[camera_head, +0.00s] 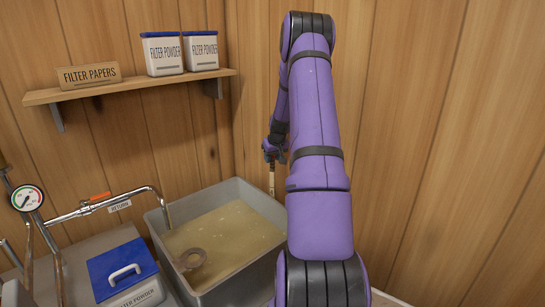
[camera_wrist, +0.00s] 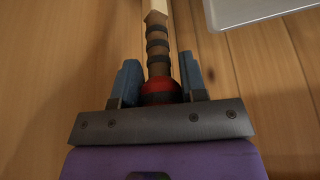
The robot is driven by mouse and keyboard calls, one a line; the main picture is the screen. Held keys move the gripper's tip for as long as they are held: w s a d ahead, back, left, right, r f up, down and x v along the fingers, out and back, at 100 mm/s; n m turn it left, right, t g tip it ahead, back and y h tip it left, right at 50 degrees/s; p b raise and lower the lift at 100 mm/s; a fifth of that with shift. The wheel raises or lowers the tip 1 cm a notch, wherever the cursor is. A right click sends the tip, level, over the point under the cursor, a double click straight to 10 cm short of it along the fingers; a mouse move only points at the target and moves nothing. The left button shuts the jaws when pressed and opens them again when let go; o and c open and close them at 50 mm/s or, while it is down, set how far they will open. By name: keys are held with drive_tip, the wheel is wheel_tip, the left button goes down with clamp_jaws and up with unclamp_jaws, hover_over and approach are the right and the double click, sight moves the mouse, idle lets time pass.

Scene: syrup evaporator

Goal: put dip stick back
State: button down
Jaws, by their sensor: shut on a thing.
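My gripper (camera_wrist: 161,85) is shut on the dip stick (camera_wrist: 158,40), which shows in the wrist view between the two blue fingers. The stick has a pale wooden shaft, a brown grip with dark bands and a red part at the end between the fingers. In the head view the gripper (camera_head: 272,152) is partly hidden behind my purple arm, near the wooden wall. There the stick (camera_head: 271,180) hangs down from the gripper beside the far right corner of the grey tank (camera_head: 170,262). Its lower end is hard to make out.
The tank holds cloudy yellowish liquid with a round object (camera_head: 192,259) at its near left. A return pipe with an orange valve handle (camera_head: 96,198) reaches over its left rim. A blue-lidded box (camera_head: 122,270) stands left. A shelf (camera_head: 130,86) holds filter powder tubs and a sign.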

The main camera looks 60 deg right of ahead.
sight(273, 164)
drive_tip(key=shift+f, duration=2.6)
unclamp_jaws()
drive_tip(key=v, duration=0.8)
